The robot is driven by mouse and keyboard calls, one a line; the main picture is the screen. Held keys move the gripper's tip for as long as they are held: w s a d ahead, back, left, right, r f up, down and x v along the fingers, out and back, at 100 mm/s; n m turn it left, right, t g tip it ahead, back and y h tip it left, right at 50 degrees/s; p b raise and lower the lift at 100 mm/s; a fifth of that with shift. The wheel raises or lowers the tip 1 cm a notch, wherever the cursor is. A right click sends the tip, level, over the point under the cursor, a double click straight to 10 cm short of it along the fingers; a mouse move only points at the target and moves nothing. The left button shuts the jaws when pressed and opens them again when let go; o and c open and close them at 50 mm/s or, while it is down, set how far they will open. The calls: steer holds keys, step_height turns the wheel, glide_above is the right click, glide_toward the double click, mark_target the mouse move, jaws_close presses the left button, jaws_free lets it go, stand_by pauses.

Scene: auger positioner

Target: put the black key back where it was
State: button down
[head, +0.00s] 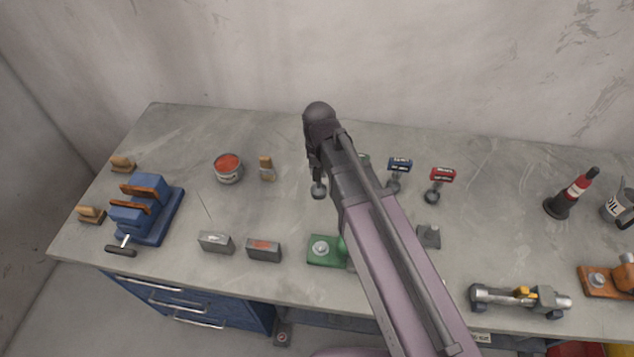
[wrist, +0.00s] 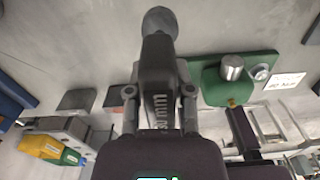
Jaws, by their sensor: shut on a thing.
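My gripper (head: 316,172) is above the middle of the bench, below my arm's wrist in the head view. In the wrist view its fingers (wrist: 158,92) are shut on the black key (wrist: 158,60), a dark piece with "mm" lettering between the fingers and a round end pointing away. In the head view the key's round end (head: 319,190) shows below the gripper; the rest is mostly hidden. I cannot tell the black key's earlier place.
A green fixture (head: 325,250) is partly hidden by my arm. Left are a blue vise (head: 150,210), a red-topped tin (head: 228,168) and two grey blocks (head: 215,242). Right are a small grey block (head: 429,235), a metal tool (head: 520,298) and a dark bottle (head: 572,195).

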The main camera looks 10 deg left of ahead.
steer(key=s+d+f+m+b, duration=0.1)
steer(key=s+d+m, duration=0.2)
steer(key=d, duration=0.2)
steer(key=shift+d+f+m, duration=0.15)
steer(key=shift+f+m, duration=0.15)
steer(key=shift+f, duration=0.05)
steer(key=w+a+b, duration=0.1)
steer(key=w+a, duration=0.3)
steer(key=w, duration=0.2)
steer(key=w+a+f, duration=0.1)
steer(key=w+a, duration=0.2)
steer(key=w, duration=0.3)
steer(key=shift+w+a+f+b, duration=0.2)
steer(key=shift+a+b, duration=0.15)
steer(key=shift+a, duration=0.05)
steer(key=shift+w+a+f+b, duration=0.1)
steer(key=shift+w+f+b, duration=0.1)
steer(key=shift+f+b, duration=0.4)
steer(key=shift+w+a+f+b, duration=0.15)
steer(key=shift+f+b, duration=0.45)
steer(key=shift+f, duration=0.05)
steer(key=shift+w+a+f+b, duration=0.1)
steer(key=shift+w+f+b, duration=0.1)
steer(key=shift+f+b, duration=0.4)
steer(key=shift+f, duration=0.2)
